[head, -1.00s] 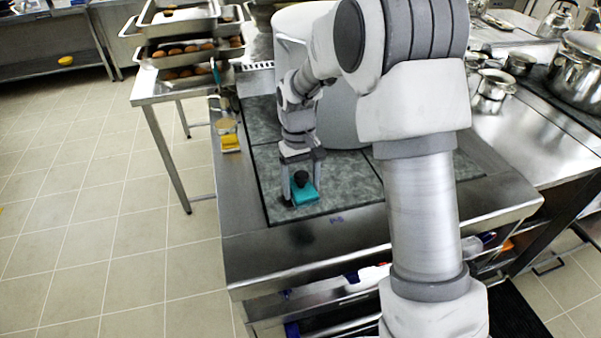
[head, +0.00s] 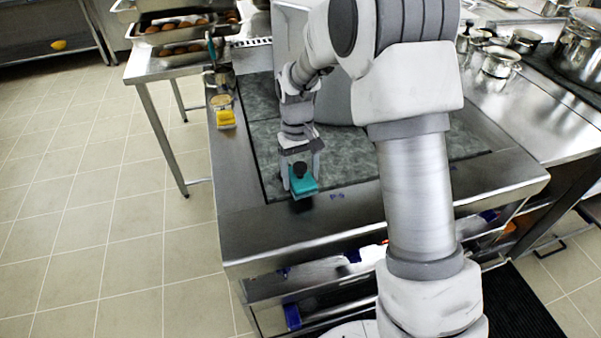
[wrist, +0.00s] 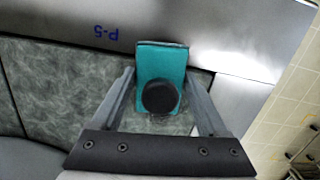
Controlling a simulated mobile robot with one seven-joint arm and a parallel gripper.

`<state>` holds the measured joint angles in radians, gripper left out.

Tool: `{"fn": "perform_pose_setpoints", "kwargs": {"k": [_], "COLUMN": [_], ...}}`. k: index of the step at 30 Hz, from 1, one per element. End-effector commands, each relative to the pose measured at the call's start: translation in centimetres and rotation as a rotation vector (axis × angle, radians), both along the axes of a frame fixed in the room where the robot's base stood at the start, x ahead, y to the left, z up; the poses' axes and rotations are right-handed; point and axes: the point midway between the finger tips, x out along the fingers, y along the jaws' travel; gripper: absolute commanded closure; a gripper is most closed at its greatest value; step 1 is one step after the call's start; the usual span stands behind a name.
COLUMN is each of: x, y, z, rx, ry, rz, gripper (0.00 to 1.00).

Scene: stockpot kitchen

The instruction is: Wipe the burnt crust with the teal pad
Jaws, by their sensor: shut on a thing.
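The teal pad (head: 303,186) with a round black knob is in my gripper (head: 301,172), near the front edge of the grey-green marbled worktop panel. In the wrist view the pad (wrist: 174,62) lies between the two fingers of my gripper (wrist: 160,85), its far end over the steel front rim. The fingers are closed on it from both sides. A dark patch shows just below the pad in the head view; I cannot tell whether it is shadow or crust. I can make out no burnt crust for certain; the pad and gripper may hide it.
The marbled panel (head: 350,178) is mostly bare, set in a steel counter (head: 400,212) marked P-5. Trays of brown rolls (head: 180,47) stand behind left. Steel pots (head: 500,62) stand at the right.

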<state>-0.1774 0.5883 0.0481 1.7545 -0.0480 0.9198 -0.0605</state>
Motion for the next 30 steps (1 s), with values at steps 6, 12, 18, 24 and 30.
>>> {"fn": "perform_pose_setpoints", "kwargs": {"k": [6,12,18,24,30], "x": [0.0,0.0,0.0,0.0,0.0], "y": [0.0,0.0,0.0,0.0,0.0], "z": [0.1,0.1,-0.1,-0.6,-1.0], "rx": [0.000,0.000,0.000,0.000,0.000], "ry": [0.000,0.000,0.000,0.000,0.000], "rz": [0.000,0.000,0.000,0.000,0.000], "gripper": [0.93,0.93,0.93,0.93,0.93]}}
